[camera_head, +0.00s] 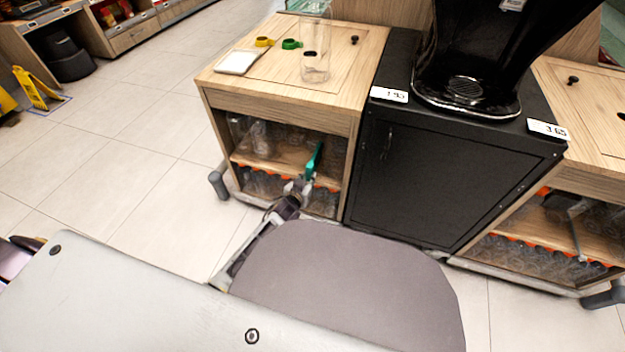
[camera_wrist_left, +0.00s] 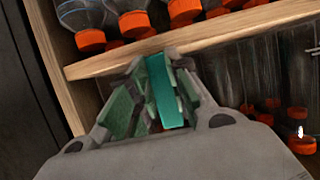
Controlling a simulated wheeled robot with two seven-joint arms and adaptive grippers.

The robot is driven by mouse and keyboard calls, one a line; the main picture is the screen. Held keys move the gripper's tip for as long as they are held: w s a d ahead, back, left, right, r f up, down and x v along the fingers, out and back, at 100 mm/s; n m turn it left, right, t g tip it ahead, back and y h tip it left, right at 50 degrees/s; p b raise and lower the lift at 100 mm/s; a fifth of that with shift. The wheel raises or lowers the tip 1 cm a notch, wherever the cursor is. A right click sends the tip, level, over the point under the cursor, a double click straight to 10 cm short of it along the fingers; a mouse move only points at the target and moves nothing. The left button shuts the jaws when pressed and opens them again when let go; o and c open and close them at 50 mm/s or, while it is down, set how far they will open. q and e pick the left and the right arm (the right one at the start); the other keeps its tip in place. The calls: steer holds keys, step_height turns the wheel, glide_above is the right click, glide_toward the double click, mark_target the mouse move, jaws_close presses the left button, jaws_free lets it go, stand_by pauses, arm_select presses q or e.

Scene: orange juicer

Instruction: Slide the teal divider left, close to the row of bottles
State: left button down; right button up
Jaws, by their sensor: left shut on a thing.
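The teal divider (camera_head: 315,158) stands on the upper shelf of the left wooden cabinet, tilted in the head view. My left gripper (camera_head: 300,186) reaches in at the front of this shelf. In the left wrist view the divider (camera_wrist_left: 162,90) runs between the two fingers of my left gripper (camera_wrist_left: 158,88), which is shut on it. The row of clear bottles (camera_head: 262,138) stands on the same shelf, to the left of the divider, with a gap between. These bottles (camera_wrist_left: 262,85) also show in the wrist view, which looks upside down. My right gripper is not in view.
The shelf board (camera_head: 270,160) lies just above orange-capped bottles (camera_head: 262,182) on the lower shelf. A black cabinet (camera_head: 440,175) with a juicer (camera_head: 480,60) stands directly right. A clear container (camera_head: 315,62) is on the wooden top. Open floor lies left.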

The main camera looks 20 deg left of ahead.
arm_select(q)
steer(key=a+p, duration=0.2)
steer(key=a, duration=0.3)
steer(key=a+p, duration=0.2)
steer(key=a, duration=0.4)
steer(key=a+p, duration=0.2)
steer(key=a, duration=0.3)
steer(key=shift+w+a, duration=0.3)
steer(key=shift+a, duration=0.1)
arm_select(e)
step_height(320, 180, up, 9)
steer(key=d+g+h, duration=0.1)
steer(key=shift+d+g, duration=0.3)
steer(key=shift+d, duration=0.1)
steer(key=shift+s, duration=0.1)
arm_select(q)
steer(key=c, duration=1.3)
jaws_free()
steer(key=shift+s+r, duration=0.1)
steer(key=shift+s, duration=0.1)
steer(key=v, duration=1.1)
steer(key=shift+s, duration=0.25)
steer(key=shift+r, duration=0.15)
